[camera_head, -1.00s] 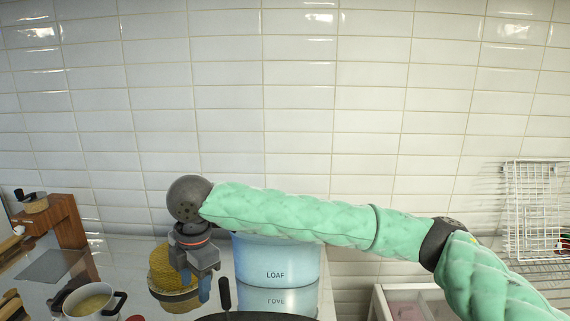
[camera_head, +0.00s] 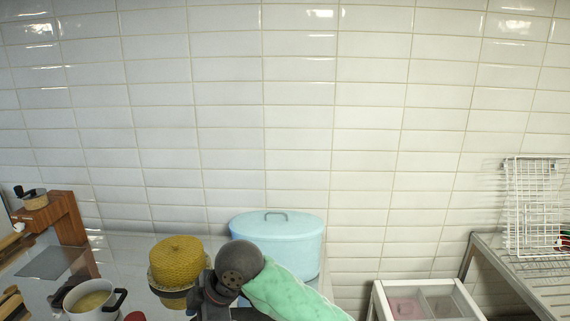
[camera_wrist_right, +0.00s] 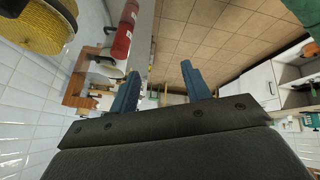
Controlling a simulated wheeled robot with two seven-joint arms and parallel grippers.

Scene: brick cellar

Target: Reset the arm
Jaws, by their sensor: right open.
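My right arm, in a green quilted sleeve, comes in from the lower right in the head view. Its dark wrist is low in the middle, in front of the light-blue loaf bin (camera_head: 290,235), and the gripper's tips are cut off there by the bottom edge. In the right wrist view my right gripper (camera_wrist_right: 160,85) shows two blue fingers apart, with nothing between them. My left gripper is not in view.
A white pot (camera_head: 92,298) is at the lower left. A wire rack (camera_head: 533,205) is at the right. A red cylinder (camera_wrist_right: 126,32) shows in the wrist view.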

